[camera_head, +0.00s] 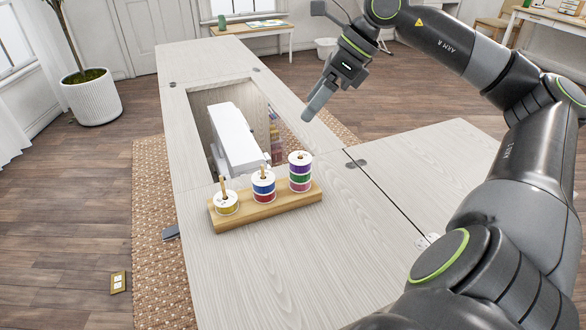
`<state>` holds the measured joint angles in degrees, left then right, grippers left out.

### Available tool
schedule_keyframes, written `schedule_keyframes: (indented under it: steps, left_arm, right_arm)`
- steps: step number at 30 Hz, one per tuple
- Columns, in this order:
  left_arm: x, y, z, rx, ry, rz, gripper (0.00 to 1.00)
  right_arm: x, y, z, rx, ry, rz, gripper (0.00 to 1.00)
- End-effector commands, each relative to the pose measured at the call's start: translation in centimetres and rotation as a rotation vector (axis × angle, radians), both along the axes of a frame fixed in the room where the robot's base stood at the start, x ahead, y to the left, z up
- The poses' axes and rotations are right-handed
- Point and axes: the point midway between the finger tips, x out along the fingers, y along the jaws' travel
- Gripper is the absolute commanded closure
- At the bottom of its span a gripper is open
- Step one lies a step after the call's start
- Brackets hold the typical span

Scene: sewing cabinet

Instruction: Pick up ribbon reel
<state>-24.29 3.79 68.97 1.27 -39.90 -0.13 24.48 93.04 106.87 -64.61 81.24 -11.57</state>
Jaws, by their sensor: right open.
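Ribbon reels sit on three pegs of a wooden stand (262,212) on the cabinet top. The left peg carries one yellow reel (227,206). The middle peg carries a blue reel (263,187) over a red reel (264,197). The right peg carries a purple reel (300,168) over a green reel (300,178) and a magenta reel (300,187). My right gripper (310,113) is open and empty, above and beyond the right stack, apart from it, fingers pointing down and left. It is seen side-on, so its fingers overlap. My left gripper is out of view.
A white sewing machine (236,138) sits in the cabinet's opening behind the stand. The cabinet top (290,270) is bare in front of the stand, and a side leaf (440,160) extends right. A potted plant (94,98) stands at far left.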

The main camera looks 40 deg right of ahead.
Motion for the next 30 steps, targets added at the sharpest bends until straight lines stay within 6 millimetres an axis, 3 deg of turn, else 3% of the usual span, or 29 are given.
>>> schedule_keyframes:
  steps: [3, 8, 30]
  left_arm:
    - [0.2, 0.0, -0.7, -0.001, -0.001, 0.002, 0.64]
    - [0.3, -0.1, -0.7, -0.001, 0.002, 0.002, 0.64]
    - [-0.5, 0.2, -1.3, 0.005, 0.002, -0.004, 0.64]
  right_arm:
    - [-1.2, -2.6, 0.6, -0.133, 0.033, -0.025, 0.26]
    - [-1.9, -3.9, 1.0, -0.201, 0.058, -0.040, 0.26]
    - [1.4, -1.4, -9.3, -0.200, 0.061, -0.039, 0.26]
